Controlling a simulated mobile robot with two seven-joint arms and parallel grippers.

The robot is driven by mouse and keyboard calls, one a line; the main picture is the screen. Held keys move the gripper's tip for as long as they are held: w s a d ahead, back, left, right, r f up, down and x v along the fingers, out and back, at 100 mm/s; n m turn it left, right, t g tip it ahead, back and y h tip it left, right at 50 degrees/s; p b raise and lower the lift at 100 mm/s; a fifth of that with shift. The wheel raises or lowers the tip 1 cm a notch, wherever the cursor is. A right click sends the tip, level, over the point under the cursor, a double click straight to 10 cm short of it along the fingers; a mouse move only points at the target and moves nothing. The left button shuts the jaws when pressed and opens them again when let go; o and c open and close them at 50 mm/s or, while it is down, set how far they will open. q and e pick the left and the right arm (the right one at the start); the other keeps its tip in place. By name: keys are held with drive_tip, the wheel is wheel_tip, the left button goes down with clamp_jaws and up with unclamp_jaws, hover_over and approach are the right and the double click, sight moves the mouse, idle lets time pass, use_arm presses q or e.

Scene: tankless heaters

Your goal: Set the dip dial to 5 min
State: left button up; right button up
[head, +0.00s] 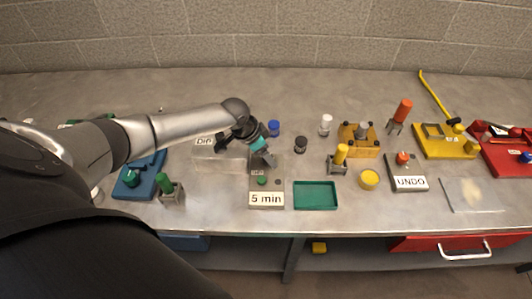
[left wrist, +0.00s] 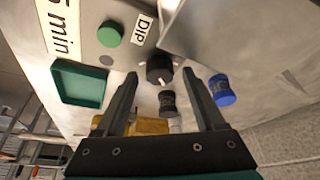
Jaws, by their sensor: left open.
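The dip dial (left wrist: 160,68) is a round black knob with white marks, beside a small DIP label (left wrist: 142,30) in the left wrist view. The dial is hidden by my gripper in the head view. Its panel has a green button (head: 262,181), which also shows in the left wrist view (left wrist: 110,33), and a "5 min" plate (head: 266,199) at the front. My left gripper (left wrist: 158,73) is open over the panel, with the dial appearing between its fingertips. I cannot tell whether the fingers touch it. My right gripper is not in view.
A clear box (head: 218,160) stands left of the panel and a green tray (head: 316,195) right of it. A black cylinder (head: 301,144) and a blue one (head: 274,127) stand close behind. Yellow fixtures (head: 360,138) and an UNDO panel (head: 408,176) are farther right.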

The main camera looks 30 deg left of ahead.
use_arm(q)
drive_tip(key=p+v, duration=0.1)
drive_tip(key=v, duration=1.4)
drive_tip(key=shift+s+p, duration=0.15)
drive_tip(key=shift+p, duration=0.15)
